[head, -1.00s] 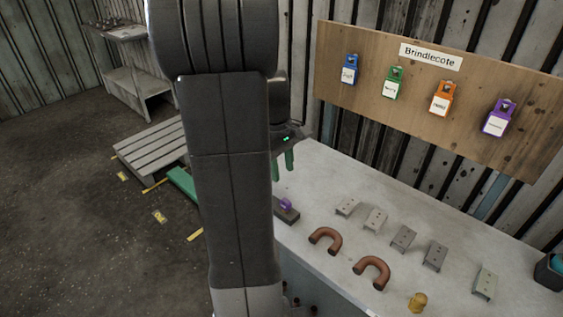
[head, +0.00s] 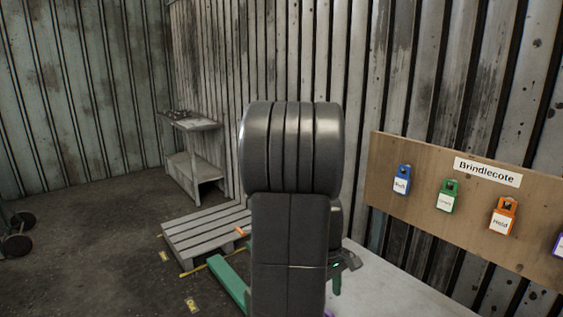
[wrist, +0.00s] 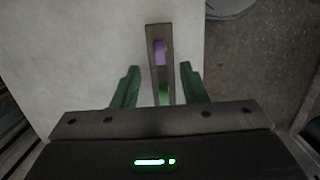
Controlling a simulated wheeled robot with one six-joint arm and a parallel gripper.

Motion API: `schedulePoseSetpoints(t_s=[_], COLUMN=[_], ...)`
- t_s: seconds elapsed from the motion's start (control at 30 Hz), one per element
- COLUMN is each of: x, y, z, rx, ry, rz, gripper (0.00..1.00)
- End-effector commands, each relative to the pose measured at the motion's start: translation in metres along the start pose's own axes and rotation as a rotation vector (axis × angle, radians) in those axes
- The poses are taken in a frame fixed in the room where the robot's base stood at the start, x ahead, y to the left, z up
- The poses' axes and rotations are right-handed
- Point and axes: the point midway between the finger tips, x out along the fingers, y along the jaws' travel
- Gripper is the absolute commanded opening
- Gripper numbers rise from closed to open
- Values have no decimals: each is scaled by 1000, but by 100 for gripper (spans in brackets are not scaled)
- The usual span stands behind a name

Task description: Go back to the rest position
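My gripper (wrist: 158,88) shows in the wrist view with its two green fingers spread apart and nothing held between them. Beneath and between the fingers is a narrow dark bar (wrist: 152,36) on the pale bench top. A purple piece (wrist: 160,52) and a green piece (wrist: 164,93) sit in the bar, and the fingers look clear of its sides. In the head view my gripper (head: 338,284) is mostly hidden behind my arm, with a green finger pointing down over the bench.
The pale bench (head: 391,292) lies at lower right. A wooden board (head: 437,207) with coloured tags is on the wall behind it. A slatted pallet (head: 205,238), a green bar (head: 229,284) and a grey stand (head: 194,158) are to the left.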

Motion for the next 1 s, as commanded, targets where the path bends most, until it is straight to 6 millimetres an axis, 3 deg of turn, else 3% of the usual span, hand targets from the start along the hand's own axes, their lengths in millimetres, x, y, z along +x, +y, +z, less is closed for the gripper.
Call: schedulePoseSetpoints(t_s=[0.2,0.43,1.0], x=[44,72,75], y=[0,0,0], z=[1,0,0], rx=[1,-1,0], ry=[-4,-2,0], rz=[-3,-1,1], gripper=[39,39,39])
